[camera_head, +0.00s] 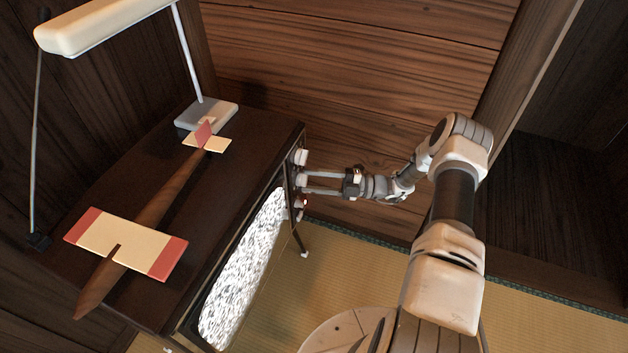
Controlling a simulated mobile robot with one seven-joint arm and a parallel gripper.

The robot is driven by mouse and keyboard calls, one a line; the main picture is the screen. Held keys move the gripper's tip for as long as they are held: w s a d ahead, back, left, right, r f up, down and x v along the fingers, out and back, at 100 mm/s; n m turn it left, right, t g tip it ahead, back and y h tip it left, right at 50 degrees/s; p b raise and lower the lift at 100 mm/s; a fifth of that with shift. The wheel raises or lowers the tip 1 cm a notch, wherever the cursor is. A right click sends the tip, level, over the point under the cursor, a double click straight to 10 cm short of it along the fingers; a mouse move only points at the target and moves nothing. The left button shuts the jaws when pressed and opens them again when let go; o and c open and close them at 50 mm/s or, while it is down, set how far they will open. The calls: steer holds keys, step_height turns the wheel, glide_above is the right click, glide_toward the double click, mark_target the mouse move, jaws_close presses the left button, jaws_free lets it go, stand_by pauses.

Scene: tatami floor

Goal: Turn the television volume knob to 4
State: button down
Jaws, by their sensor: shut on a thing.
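The television (240,265) is a dark wooden cabinet on thin legs, its screen lit with black-and-white static. Its control strip is at the right end of the front, seen almost edge-on. A pale knob (301,157) stands out at the upper part of this strip. My gripper (302,181) reaches in from the right, just below that knob. Its two fingers are shut on a knob at the strip, which they mostly hide. Which knob it is, its marks and its setting cannot be read from here. A small red light glows just below the fingers.
A model aeroplane (152,212) with cream and red wings lies on top of the television. A desk lamp (205,116) stands behind it, and a thin antenna rod rises at the left. Wooden walls are behind; tatami floor (350,270) is clear in front.

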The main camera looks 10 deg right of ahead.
steer(key=shift+c, duration=1.6)
jaws_free()
steer(key=shift+d, duration=0.1)
steer(key=p+v, duration=0.1)
steer(key=v, duration=1.6)
steer(key=shift+d, duration=0.15)
steer(key=shift+r, duration=0.1)
